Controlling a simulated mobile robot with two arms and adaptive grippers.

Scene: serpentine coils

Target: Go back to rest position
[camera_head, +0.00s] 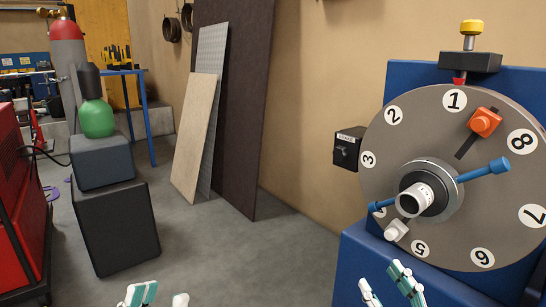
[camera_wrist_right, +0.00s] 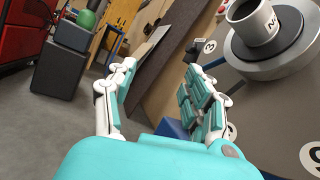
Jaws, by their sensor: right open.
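My left gripper (camera_head: 162,296) shows only its fingertips at the bottom edge of the head view. The tips are apart with nothing visible between them. My right gripper (camera_head: 384,278) is at the bottom right, in front of the blue machine base (camera_head: 375,262). In the right wrist view its two teal and white fingers (camera_wrist_right: 158,82) are spread with nothing between them. The grey numbered dial (camera_head: 400,125) is above my right gripper and apart from it in the head view. It carries an orange block (camera_head: 485,122), a white knob (camera_head: 397,230) and blue handles (camera_head: 485,170).
A small black box (camera_head: 347,148) is on the wall beside the dial. Panels (camera_head: 195,140) lean on the wall. At left stand a red cabinet (camera_head: 20,225) and dark stacked blocks (camera_head: 110,225) with a green object (camera_head: 97,118) on top. The middle floor (camera_head: 240,260) is clear.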

